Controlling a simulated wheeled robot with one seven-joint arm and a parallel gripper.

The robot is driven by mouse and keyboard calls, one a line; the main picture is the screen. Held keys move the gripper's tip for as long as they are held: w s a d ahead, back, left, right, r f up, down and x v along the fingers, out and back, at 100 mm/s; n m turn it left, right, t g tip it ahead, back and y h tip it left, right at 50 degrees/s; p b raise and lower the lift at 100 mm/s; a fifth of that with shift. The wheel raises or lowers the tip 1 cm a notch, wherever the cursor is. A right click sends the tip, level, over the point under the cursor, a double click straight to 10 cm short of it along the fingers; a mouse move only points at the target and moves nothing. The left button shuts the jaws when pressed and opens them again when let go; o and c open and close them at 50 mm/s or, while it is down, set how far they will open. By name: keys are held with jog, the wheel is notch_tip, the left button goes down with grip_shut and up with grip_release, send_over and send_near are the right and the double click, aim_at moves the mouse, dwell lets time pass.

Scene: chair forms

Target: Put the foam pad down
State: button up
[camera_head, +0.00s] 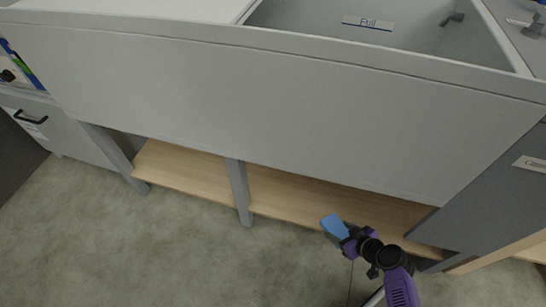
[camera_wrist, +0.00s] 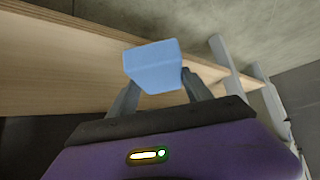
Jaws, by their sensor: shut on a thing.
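The foam pad is a light blue block (camera_head: 334,225), held at the end of my arm in the head view. In the wrist view the blue foam pad (camera_wrist: 152,67) sits between the two grey fingers of my gripper (camera_wrist: 158,88). My gripper (camera_head: 343,236) is shut on the pad. In the head view it is at the lower right, in front of the low wooden shelf (camera_head: 290,195). I cannot tell whether the pad touches the shelf.
Grey legs (camera_head: 238,190) stand along the shelf's front. A darker grey cabinet (camera_head: 500,200) is at the right. The concrete floor (camera_head: 150,250) at lower left is clear.

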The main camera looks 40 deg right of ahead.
jog(key=w+b, duration=0.1)
jog(key=w, duration=0.5)
jog(key=w+d, duration=0.1)
jog(key=w, duration=0.5)
jog(key=w+d+b, duration=0.1)
jog(key=w, duration=0.5)
jog(key=shift+d+b, duration=0.1)
jog(key=shift+b, duration=0.25)
jog(key=shift+f+b, duration=1.1)
jog(key=shift+f, duration=0.65)
jog(key=shift+f, duration=0.15)
jog(key=o, duration=1.4)
jog(key=shift+o, duration=0.3)
